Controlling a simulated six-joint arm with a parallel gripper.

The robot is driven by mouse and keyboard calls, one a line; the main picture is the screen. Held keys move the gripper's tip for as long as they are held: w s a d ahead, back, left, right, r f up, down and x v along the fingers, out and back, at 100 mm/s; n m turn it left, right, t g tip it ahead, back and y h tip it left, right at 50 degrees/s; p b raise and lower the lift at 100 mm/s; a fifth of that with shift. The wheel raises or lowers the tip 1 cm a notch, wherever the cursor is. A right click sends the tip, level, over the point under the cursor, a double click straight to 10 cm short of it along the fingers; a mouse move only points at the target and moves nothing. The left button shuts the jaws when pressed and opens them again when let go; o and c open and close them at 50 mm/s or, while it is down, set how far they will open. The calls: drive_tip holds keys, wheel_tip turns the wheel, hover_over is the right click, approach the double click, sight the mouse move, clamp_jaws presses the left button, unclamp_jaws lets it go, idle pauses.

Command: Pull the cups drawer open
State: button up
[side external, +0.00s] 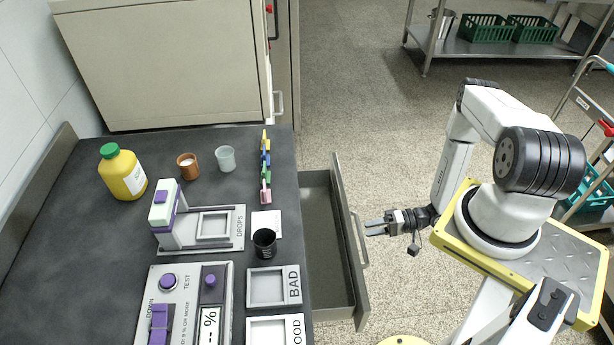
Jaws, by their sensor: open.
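The drawer (350,262) below the counter's right side is pulled out, and its grey inside shows empty where I can see it. Its bar handle (361,240) is on the front panel, facing my arm. My gripper (375,227) is open, with its fingers pointing left toward the handle. The fingertips are close to the handle; I cannot tell whether they touch it. No label naming the drawer is visible.
The dark counter (90,240) holds a yellow bottle (124,174), a brown cup (188,166), a clear cup (225,158), a black cup (264,242), a drops stand (200,225), a test panel (185,305) and BAD (273,287) and GOOD trays. Floor beyond the drawer is clear.

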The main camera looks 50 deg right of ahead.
sight(361, 233)
drive_tip(key=shift+r, duration=1.7)
drive_tip(key=shift+w+r+g+h, duration=0.25)
drive_tip(key=shift+r+g+h, duration=0.1)
drive_tip(key=shift+g+h, duration=1.2)
drive_tip(key=shift+w+r+g+h, duration=0.3)
drive_tip(key=shift+r+g+h, duration=0.05)
drive_tip(key=shift+g+h, duration=1.25)
drive_tip(key=shift+w+r+g+h, duration=0.25)
drive_tip(key=shift+r+g+h, duration=0.1)
drive_tip(key=shift+g+h, duration=1.2)
drive_tip(key=shift+w+a+f, duration=0.15)
drive_tip(key=shift+a+f, duration=0.05)
drive_tip(key=shift+f, duration=1.1)
drive_tip(key=shift+w+a+f, duration=0.15)
drive_tip(key=shift+w+f, duration=0.05)
drive_tip(key=shift+f, duration=1.05)
drive_tip(key=shift+w+a+f, duration=0.15)
drive_tip(key=shift+a+f, duration=0.05)
drive_tip(key=shift+f, duration=1.1)
